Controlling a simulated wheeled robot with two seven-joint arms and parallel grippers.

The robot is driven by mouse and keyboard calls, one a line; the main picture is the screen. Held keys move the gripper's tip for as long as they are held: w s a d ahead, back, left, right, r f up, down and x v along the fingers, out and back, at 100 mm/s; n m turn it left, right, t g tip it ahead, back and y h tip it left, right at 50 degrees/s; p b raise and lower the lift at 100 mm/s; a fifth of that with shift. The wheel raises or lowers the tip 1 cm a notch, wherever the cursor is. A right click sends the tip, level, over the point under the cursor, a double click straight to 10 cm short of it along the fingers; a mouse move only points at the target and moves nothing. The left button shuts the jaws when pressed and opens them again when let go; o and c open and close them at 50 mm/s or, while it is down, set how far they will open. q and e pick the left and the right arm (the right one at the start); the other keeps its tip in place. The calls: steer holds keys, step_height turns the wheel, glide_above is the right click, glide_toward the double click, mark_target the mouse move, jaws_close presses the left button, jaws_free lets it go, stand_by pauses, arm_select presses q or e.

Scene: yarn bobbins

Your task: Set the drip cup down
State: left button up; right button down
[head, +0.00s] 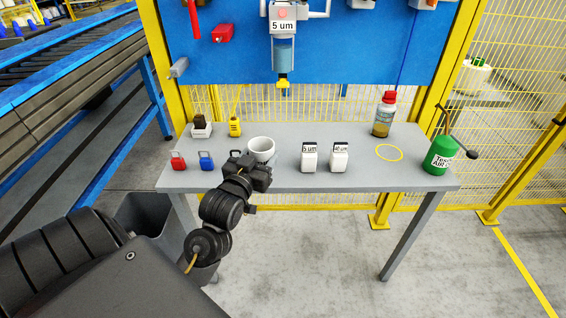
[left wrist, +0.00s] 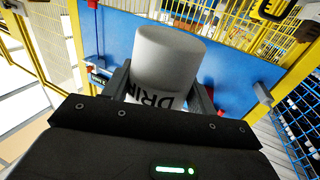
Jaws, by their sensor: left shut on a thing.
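The white drip cup (head: 262,146) is at the left part of the grey table (head: 375,180), just beyond my left gripper (head: 250,168) in the head view. In the left wrist view the cup (left wrist: 170,58) sits between the two fingers of my left gripper (left wrist: 160,88), with part of its dark lettering showing. The left gripper is shut on the cup. I cannot tell whether the cup's base touches the table, since the gripper hides its lower part. My right gripper is not in view.
Red (head: 178,161) and blue (head: 206,160) padlocks stand left of the cup. Two white boxes (head: 309,158) (head: 339,158) stand to its right. Farther right are a bottle (head: 384,115), a yellow ring (head: 389,153) and a green canister (head: 438,156). A filter housing (head: 284,50) hangs above.

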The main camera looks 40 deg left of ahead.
mark_target(262, 148)
arm_select(q)
steer(key=w+a+f, duration=0.2)
steer(key=w+a, duration=0.1)
steer(key=w+a+f, duration=0.1)
steer(key=w, duration=0.1)
steer(key=shift+w+a+f, duration=0.2)
steer(key=shift+w+a, duration=0.05)
steer(key=shift+a, duration=0.1)
steer(key=f, duration=0.1)
steer(key=w+a+f, duration=0.1)
steer(key=w+f, duration=0.1)
steer(key=f, duration=0.1)
steer(key=shift+w+a, duration=0.2)
steer(key=shift+a, duration=0.2)
steer(key=shift+w+a+f, duration=0.35)
steer(key=shift+w+f, duration=0.05)
steer(key=shift+f, duration=1.8)
steer(key=shift+f, duration=0.2)
steer(key=o, duration=1)
steer(key=shift+c, duration=0.2)
